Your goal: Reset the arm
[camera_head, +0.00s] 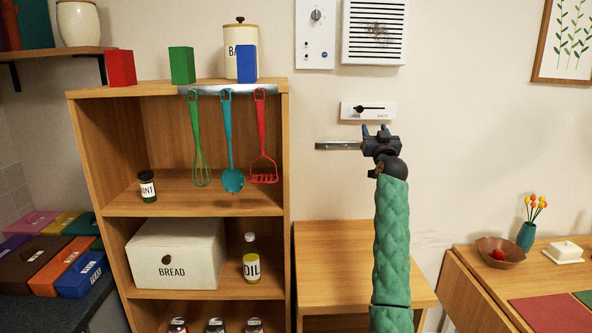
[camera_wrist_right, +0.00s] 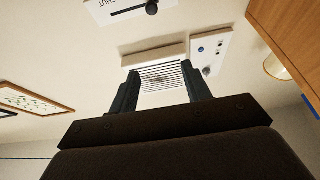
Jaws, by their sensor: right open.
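My right arm (camera_head: 391,240) in a green padded sleeve rises from the bottom of the head view. My right gripper (camera_head: 376,130) is at its top, in front of the cream wall, just below a white slider panel (camera_head: 382,115). In the right wrist view the right gripper (camera_wrist_right: 160,74) has its two dark fingers apart, with nothing between them but the wall vent in the background. It is open and empty. My left gripper is not in view.
A wooden shelf unit (camera_head: 281,230) stands left of the arm, with hanging utensils and blocks on top. A low wooden table (camera_head: 330,240) is behind the arm. A vent (camera_head: 375,30) is above on the wall. A side table (camera_head: 480,290) stands at right.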

